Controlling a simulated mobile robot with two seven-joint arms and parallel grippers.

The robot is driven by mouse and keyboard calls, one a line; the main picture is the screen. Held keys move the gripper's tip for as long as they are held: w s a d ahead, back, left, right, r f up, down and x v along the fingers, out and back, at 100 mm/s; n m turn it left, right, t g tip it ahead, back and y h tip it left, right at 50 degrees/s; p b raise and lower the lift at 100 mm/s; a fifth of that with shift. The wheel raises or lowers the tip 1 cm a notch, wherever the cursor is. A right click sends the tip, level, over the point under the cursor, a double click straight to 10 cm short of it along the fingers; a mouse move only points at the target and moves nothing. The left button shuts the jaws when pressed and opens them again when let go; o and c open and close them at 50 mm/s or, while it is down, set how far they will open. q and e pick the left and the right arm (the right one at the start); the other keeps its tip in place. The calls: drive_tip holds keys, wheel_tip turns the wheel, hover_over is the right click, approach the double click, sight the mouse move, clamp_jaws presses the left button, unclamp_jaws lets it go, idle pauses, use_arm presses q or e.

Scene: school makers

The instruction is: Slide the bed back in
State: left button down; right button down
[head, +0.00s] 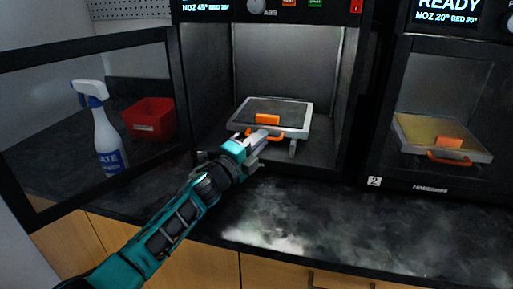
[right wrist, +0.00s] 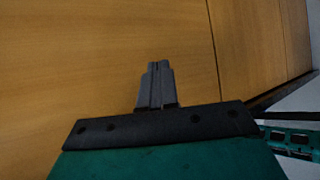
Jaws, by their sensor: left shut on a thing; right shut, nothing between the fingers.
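The print bed (head: 285,113) is a dark plate with a light rim inside the open chamber of the left printer (head: 336,60). An orange block (head: 267,119) sits on it, and an orange handle (head: 290,134) shows at its front edge. My left gripper (head: 262,140) is at the bed's front edge, shut on the handle and hiding part of it. In the right wrist view my right gripper (right wrist: 157,84) is shut and empty in front of wooden cabinet doors.
The left printer's door (head: 84,47) stands open to the left. Behind it are a spray bottle (head: 98,125) and a red bin (head: 149,118). A second printer (head: 440,115) at the right has its own bed (head: 410,133) inside. The dark counter (head: 330,217) is clear in front.

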use_arm(q)
drive_tip(key=shift+w+r, duration=0.15)
drive_tip(key=shift+r, duration=0.15)
drive_tip(key=c, duration=1.5)
unclamp_jaws()
drive_tip(key=shift+c, duration=0.2)
drive_tip(key=o, duration=0.3)
drive_tip(key=shift+w+f, duration=0.1)
drive_tip(key=shift+f, duration=0.1)
drive_tip(key=shift+s+a+f, duration=0.1)
drive_tip(key=shift+s+a, duration=0.2)
drive_tip(key=shift+s, duration=0.05)
drive_tip(key=p+v, duration=0.3)
drive_tip(key=v, duration=0.9)
drive_tip(key=shift+d, duration=0.1)
drive_tip(key=shift+s, duration=0.1)
